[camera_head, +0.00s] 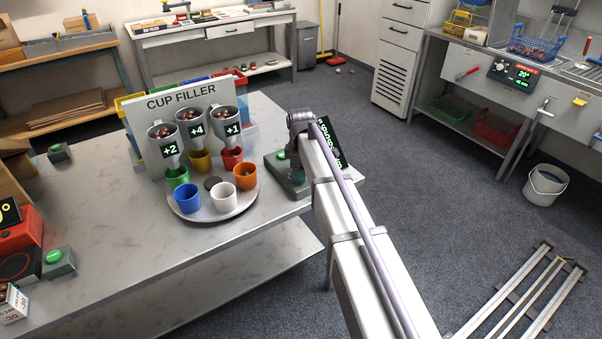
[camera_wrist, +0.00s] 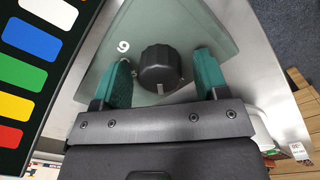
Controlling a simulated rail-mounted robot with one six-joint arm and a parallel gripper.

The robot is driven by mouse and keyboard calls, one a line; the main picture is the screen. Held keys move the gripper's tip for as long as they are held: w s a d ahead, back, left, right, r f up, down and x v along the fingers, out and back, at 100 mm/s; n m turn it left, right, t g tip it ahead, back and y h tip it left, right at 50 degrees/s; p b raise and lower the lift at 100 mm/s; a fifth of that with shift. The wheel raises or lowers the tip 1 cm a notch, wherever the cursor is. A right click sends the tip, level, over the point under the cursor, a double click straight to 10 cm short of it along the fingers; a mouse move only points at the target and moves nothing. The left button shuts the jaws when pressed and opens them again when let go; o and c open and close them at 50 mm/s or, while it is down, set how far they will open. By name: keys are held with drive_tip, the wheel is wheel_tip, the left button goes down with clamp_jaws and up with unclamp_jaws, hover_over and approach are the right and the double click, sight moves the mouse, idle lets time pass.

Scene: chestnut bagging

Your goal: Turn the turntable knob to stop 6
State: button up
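The black round knob (camera_wrist: 160,62) sits on a grey-green plate (camera_wrist: 195,30) in the wrist view. A white digit that reads like a 9 or an upturned 6 is printed at its upper left. A small pale mark shows at the knob's lower edge. My gripper (camera_wrist: 163,78) is open, with one green finger on each side of the knob and slim gaps between. In the head view my arm hides the knob and most of the gripper above the green-grey base (camera_head: 283,163). The round turntable (camera_head: 205,212) carries green, yellow, red, orange, white and blue cups.
The cup filler panel (camera_head: 142,104) with three chestnut hoppers stands behind the turntable. A dark display board (camera_head: 330,145) stands beside the knob base; its colour patches (camera_wrist: 25,75) show in the wrist view.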

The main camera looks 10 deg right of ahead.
drive_tip(key=c, duration=0.9)
drive_tip(key=shift+m, duration=0.4)
drive_tip(key=m, duration=0.4)
drive_tip(key=shift+m, duration=0.3)
drive_tip(key=m, duration=0.4)
drive_tip(key=shift+m, duration=0.3)
drive_tip(key=m, duration=0.3)
drive_tip(key=shift+m, duration=0.3)
drive_tip(key=m, duration=0.3)
drive_tip(key=shift+m, duration=0.3)
drive_tip(key=m, duration=0.6)
drive_tip(key=shift+m, duration=0.3)
